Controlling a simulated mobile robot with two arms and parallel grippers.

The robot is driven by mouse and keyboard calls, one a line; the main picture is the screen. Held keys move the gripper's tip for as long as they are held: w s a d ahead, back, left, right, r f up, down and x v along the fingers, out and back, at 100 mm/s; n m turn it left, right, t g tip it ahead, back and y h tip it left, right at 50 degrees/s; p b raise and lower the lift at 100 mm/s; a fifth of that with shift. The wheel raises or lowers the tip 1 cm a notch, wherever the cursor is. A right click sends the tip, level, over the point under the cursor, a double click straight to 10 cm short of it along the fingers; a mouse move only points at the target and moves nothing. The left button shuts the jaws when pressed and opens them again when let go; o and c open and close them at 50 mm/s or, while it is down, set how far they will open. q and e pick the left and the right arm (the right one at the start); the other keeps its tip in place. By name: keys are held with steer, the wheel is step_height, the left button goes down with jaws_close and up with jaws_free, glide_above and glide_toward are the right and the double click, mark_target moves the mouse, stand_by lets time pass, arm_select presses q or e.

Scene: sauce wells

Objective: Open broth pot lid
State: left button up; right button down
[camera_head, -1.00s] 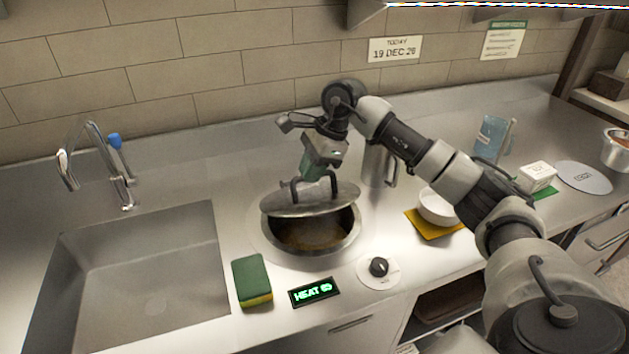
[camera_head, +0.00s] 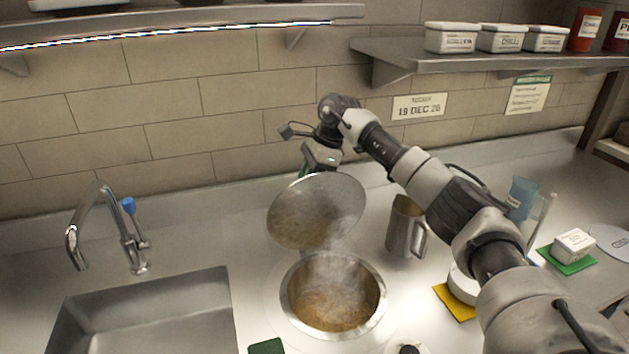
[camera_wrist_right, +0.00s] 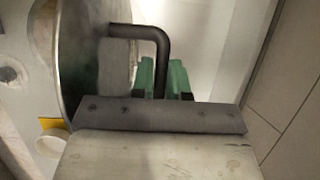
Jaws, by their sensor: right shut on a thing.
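The broth pot (camera_head: 368,318) is sunk in the counter and open, with brown broth and steam in it. Its round metal lid (camera_head: 317,212) is tilted steeply above the back of the pot, underside facing forward. In the right wrist view the lid (camera_wrist_right: 82,50) stands nearly edge-on, and its dark bent handle (camera_wrist_right: 150,33) runs to the green fingertips. My right gripper (camera_head: 318,160) is behind the lid, shut on the handle; its fingers also show in the right wrist view (camera_wrist_right: 162,78). The lid hides part of the gripper in the head view. My left gripper is not in view.
A metal jug (camera_head: 402,228) stands right of the pot. A white bowl (camera_head: 463,284) on a yellow cloth (camera_head: 452,303) is partly behind my right arm. A sink (camera_head: 145,310) and faucet (camera_head: 130,240) are at left. A shelf with containers (camera_head: 450,38) is above right.

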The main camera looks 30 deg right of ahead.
steer(key=shift+w+d+f, duration=0.2)
steer(key=shift+w+f, duration=0.2)
steer(key=shift+w, duration=0.45)
steer(key=shift+w+d+f, duration=0.25)
steer(key=shift+w+f, duration=0.2)
steer(key=shift+w, duration=0.4)
steer(key=shift+w+d+f, duration=0.2)
steer(key=shift+w+f, duration=0.2)
steer(key=shift+w, duration=0.45)
steer(key=shift+w+f, duration=0.1)
steer(key=c, duration=1.1)
jaws_free()
steer(key=shift+w, duration=0.55)
steer(key=shift+d+r, duration=0.15)
steer(key=shift+r, duration=0.1)
steer(key=b+v, duration=0.1)
steer(key=v, duration=0.9)
steer(key=shift+s+r, duration=0.1)
steer(key=shift+r, duration=0.05)
